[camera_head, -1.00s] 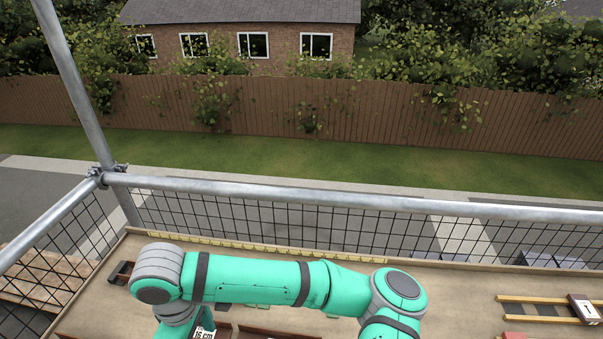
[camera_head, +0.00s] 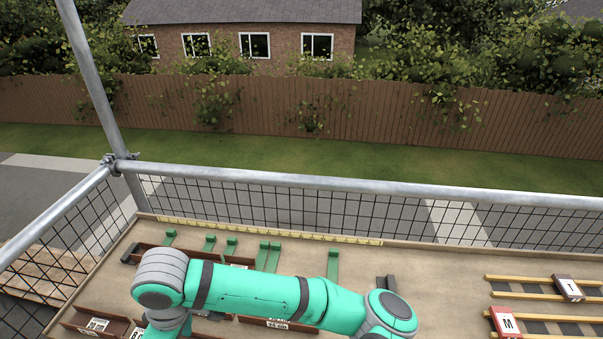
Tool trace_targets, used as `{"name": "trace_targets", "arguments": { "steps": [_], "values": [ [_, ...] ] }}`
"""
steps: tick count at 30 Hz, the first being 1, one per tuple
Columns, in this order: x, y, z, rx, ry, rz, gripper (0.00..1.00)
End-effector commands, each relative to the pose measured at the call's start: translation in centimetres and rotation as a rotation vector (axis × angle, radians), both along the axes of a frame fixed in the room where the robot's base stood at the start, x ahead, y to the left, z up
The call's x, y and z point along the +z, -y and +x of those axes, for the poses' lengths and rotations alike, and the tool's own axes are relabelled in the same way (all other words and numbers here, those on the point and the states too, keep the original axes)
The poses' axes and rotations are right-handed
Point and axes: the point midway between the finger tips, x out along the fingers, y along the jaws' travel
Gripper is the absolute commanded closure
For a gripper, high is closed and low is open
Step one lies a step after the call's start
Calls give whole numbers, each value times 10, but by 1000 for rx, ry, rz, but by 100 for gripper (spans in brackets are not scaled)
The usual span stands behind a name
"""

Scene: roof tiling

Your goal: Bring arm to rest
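My teal arm (camera_head: 260,297) with grey joints lies across the lower middle of the head camera view, above the board. Its grey elbow (camera_head: 160,279) is at the left and another round joint (camera_head: 392,311) at the right. My gripper is not in view; the end of the arm runs out below the bottom edge.
The tan board (camera_head: 440,268) holds green pieces (camera_head: 333,265), brown trays with labels (camera_head: 97,325) and a yellow measuring strip (camera_head: 270,232). At the right are yellow battens (camera_head: 530,297) with blocks marked T (camera_head: 568,288) and M (camera_head: 505,322). A metal rail (camera_head: 350,184) with mesh bounds the far side.

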Motion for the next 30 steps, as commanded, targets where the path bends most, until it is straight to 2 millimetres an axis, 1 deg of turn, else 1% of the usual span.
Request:
{"name": "trace_targets", "arguments": {
  "steps": [1, 5, 8, 12, 15, 18, 21, 24, 27, 30],
  "values": [
    [1, -10, -4, 2, -8, 37, 36],
    [5, -36, -10, -3, -21, 143, 36],
    [12, -59, -15, -15, -36, 248, 36],
    [29, -99, -21, -51, -63, 449, 36],
    [45, -123, -22, -93, -80, 597, 36],
    [62, -141, -19, -141, -94, 739, 36],
    [78, -153, -12, -203, -102, 872, 36],
    [93, -160, -4, -271, -109, 997, 36],
    [104, -161, 7, -348, -108, 1112, 36],
    [111, -157, 19, -433, -101, 1216, 36]
  ]
}}
